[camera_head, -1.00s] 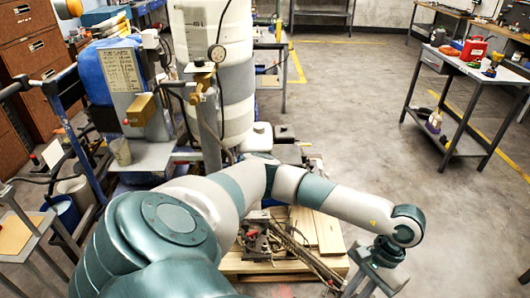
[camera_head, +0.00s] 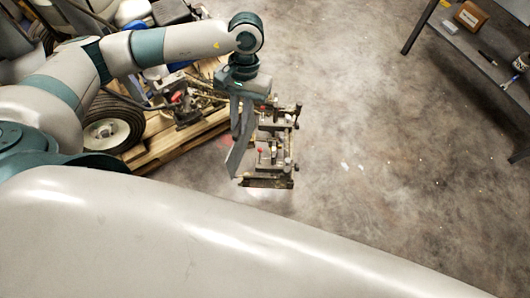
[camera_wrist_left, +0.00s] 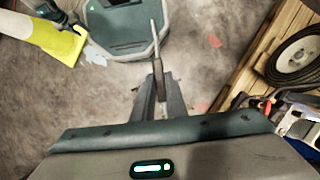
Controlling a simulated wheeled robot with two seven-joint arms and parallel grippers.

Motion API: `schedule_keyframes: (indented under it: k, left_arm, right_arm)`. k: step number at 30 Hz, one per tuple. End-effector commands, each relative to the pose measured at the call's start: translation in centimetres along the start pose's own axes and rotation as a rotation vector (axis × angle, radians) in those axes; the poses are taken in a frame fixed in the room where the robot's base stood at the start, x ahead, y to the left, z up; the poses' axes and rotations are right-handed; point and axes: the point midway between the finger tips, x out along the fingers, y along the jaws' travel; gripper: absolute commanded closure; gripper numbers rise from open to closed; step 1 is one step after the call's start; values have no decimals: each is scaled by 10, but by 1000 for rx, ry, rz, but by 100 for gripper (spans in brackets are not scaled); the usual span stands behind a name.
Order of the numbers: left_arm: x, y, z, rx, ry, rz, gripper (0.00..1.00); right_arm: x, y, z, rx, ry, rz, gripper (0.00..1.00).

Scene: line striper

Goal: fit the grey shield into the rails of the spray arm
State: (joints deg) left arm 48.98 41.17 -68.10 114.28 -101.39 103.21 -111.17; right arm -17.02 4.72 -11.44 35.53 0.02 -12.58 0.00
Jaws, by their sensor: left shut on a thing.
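My left gripper (camera_head: 240,108) is shut on the grey shield (camera_head: 242,148), a flat plate hanging below the fingers and tilted in the head view. In the left wrist view the shield (camera_wrist_left: 156,45) shows nearly edge-on between the fingers (camera_wrist_left: 158,90). The spray arm (camera_head: 283,147), a metal frame with dark knobs and a small red part, is just right of the shield and partly behind it. I cannot tell whether shield and frame touch; the rails are not clearly seen. My right gripper is not in view.
A wooden pallet (camera_head: 152,150) carrying metal parts is left of the gripper, with a black-tyred wheel (camera_head: 107,133) beside it. A metal shelf cart (camera_head: 478,50) stands at the upper right. The concrete floor between is clear. A yellow-ended object (camera_wrist_left: 65,42) shows in the wrist view.

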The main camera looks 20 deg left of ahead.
Motion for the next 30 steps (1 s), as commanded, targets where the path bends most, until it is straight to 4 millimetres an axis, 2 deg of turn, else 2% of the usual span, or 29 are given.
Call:
schedule_keyframes:
  k: [5,11,15,20,24,30]
  left_arm:
    - [9,4,-3,-39,-2,16,100]
    - [37,16,-12,-201,-3,76,100]
    - [65,30,-22,-400,-4,150,100]
    - [98,46,-34,-680,-5,254,100]
    - [124,58,-46,-940,-5,349,100]
    - [155,69,-61,-1306,-5,484,100]
  right_arm:
    - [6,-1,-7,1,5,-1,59]
    - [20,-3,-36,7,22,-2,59]
    - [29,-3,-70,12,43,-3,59]
    - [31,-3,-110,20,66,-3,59]
    - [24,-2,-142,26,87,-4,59]
    - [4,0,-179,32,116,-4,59]
